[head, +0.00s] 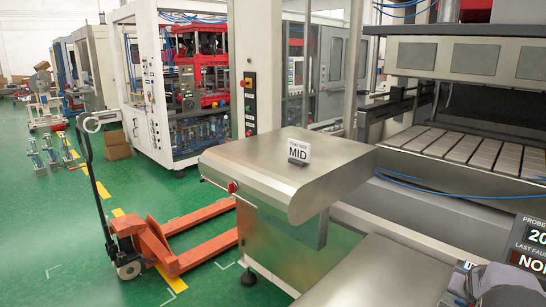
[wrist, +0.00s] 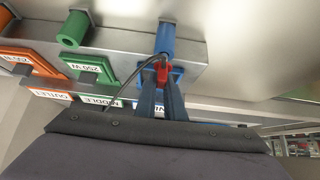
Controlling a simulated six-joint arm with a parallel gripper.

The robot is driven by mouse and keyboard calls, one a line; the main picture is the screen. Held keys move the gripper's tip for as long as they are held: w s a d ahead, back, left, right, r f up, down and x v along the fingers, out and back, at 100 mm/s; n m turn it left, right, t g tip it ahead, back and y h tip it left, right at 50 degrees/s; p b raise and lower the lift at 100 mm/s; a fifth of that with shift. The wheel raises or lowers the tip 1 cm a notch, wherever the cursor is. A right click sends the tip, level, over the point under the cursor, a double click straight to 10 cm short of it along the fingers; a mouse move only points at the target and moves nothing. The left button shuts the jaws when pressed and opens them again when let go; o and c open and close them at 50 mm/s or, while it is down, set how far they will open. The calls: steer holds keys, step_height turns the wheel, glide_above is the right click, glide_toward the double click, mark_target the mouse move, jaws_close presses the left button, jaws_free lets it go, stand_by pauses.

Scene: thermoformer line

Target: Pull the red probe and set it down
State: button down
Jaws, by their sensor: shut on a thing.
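The red probe (wrist: 162,71) shows in the wrist view as a small red piece with a dark cable, at the foot of a blue cylinder (wrist: 165,38). My gripper (wrist: 161,88) is shut on it from below in the picture. The narrow dark fingers hide part of the probe and of the blue plate behind it. I cannot tell how deep the probe sits. In the head view the probe and the fingertips cannot be made out.
Left of the probe are a green cylinder (wrist: 73,28), a green plate (wrist: 90,68) marked 250 W and an orange plate (wrist: 32,60). The head view shows a metal table (head: 270,165) with a MID sign (head: 298,152), a display (head: 530,240) and an orange pallet truck (head: 165,240).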

step_height(320, 180, up, 6)
steer(key=p, duration=0.4)
steer(key=shift+r, duration=0.25)
stand_by(0.9)
stand_by(0.3)
steer(key=shift+d, duration=0.15)
steer(key=s+d+f+m+g+y+p, duration=0.1)
steer(key=s+d+m+g+y+p, duration=0.1)
steer(key=s+d, duration=0.4)
steer(key=s+d+f+m+g+y+p, duration=0.1)
steer(key=s+d+f+m+g+p, duration=0.15)
steer(key=s, duration=0.55)
steer(key=a+f+m+t+y, duration=0.2)
steer(key=a+m, duration=0.7)
steer(key=m, duration=1.3)
steer(key=shift+a+f+t+y, duration=0.15)
steer(key=shift+f+t+y, duration=0.15)
steer(key=shift+f+t, duration=0.15)
